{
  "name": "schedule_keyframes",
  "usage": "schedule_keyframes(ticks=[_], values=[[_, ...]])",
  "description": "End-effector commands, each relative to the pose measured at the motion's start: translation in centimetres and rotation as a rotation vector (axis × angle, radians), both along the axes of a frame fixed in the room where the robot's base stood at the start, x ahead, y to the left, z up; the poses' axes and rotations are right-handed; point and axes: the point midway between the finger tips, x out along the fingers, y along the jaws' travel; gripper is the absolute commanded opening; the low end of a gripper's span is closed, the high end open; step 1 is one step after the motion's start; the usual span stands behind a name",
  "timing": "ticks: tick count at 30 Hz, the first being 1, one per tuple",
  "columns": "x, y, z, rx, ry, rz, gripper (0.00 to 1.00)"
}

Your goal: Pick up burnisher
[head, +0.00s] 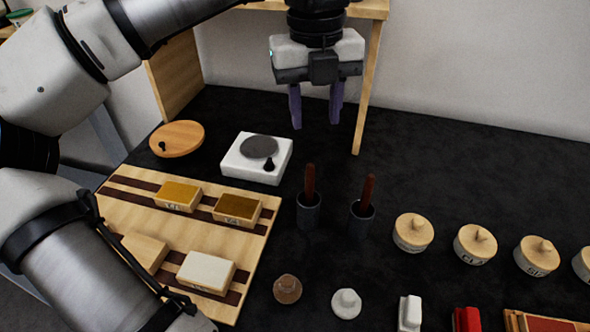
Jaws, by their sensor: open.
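Two upright tools with reddish-brown handles stand in dark cups in the head view. One handle (310,181) is in the left cup (308,212), the other handle (367,190) in the right cup (361,217). Their lower ends are hidden in the cups, so I cannot tell which, if either, is the burnisher. My gripper (316,121) points down in the upper middle of the picture, with its two purple fingers apart and nothing between them. It appears above and behind the cups, apart from both handles.
A wooden tray (213,233) with several blocks lies left of the cups. A white box with a grey disc (258,147) and a round wooden board (177,138) stand behind it. Lidded wooden jars (413,232) line the right. A wooden shelf leg (367,90) rises beside my gripper.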

Motion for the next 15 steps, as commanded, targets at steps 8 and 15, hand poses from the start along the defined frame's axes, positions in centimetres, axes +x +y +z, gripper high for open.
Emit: schedule_keyframes(ticks=[8, 15], values=[[0.0, 0.7, -3.4, 0.033, 0.012, 0.028, 0.41], [0.0, 0.6, -7.6, 0.032, 0.009, 0.027, 0.41]])
